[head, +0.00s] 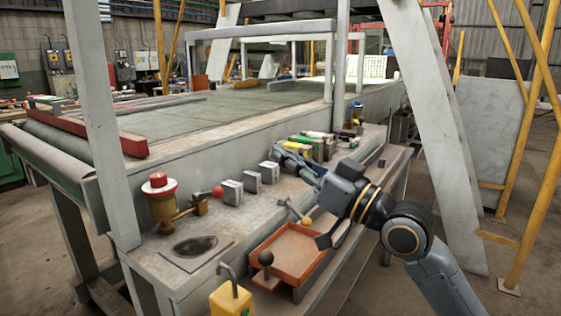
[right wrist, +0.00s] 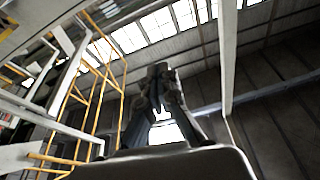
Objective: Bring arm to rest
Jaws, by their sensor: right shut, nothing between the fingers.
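My right gripper (head: 281,152) reaches in from the lower right in the head view, over the workbench ledge (head: 200,262). Its fingers point to the upper left, near the row of small grey blocks, and are shut with nothing held. In the right wrist view the right gripper (right wrist: 160,70) shows its fingers together against the roof and windows. My left gripper is not in view. Grey blocks (head: 232,192) stand on the ledge, left of the right gripper. An orange tray (head: 275,268) lies below the right forearm.
A red-topped yellow device (head: 160,203) and a red-knobbed lever (head: 216,191) stand on the ledge. Green and dark items (head: 318,140) lie behind the gripper. A slanted grey post (head: 440,130) rises behind my arm. Yellow frames (head: 530,150) stand at the right.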

